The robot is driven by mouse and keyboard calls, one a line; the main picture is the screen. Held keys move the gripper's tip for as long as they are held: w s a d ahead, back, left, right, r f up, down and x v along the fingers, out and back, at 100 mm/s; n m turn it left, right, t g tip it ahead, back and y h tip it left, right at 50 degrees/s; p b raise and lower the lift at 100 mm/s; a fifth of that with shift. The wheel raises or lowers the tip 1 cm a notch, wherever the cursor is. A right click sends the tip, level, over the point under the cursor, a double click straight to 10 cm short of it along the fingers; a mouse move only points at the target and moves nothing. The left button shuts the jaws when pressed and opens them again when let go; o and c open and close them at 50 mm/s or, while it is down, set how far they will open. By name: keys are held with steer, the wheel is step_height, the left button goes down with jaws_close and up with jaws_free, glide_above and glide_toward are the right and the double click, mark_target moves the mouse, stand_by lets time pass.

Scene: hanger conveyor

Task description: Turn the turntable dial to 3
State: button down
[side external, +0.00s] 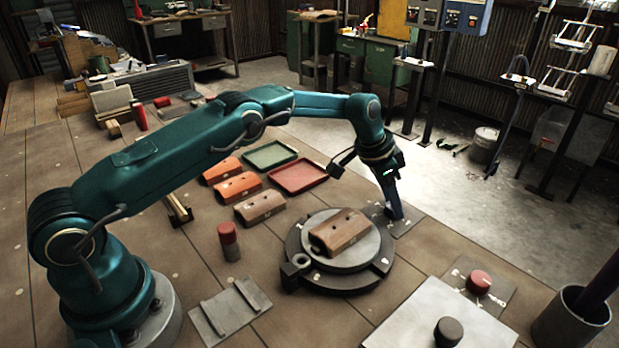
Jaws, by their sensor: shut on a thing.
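My gripper (394,212) points down at the far right side of the turntable (299,259). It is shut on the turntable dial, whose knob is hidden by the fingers. The dial's dark square plate (408,226) shows around the fingertips, with pale marks too small to read. I cannot tell which number the dial points to. The turntable is a round dark base with a grey disc on top. A brown block with holes (338,232) lies on the disc.
A red knob (479,281) on a marked plate and a black knob (448,331) on a pale panel stand front right. A red-topped cylinder (229,240) stands left of the turntable. Orange blocks (238,187), a green tray (270,155) and a red tray (298,176) lie behind.

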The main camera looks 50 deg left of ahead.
steer(key=shift+c, duration=2.1)
jaws_free()
steer(key=shift+v, duration=2.6)
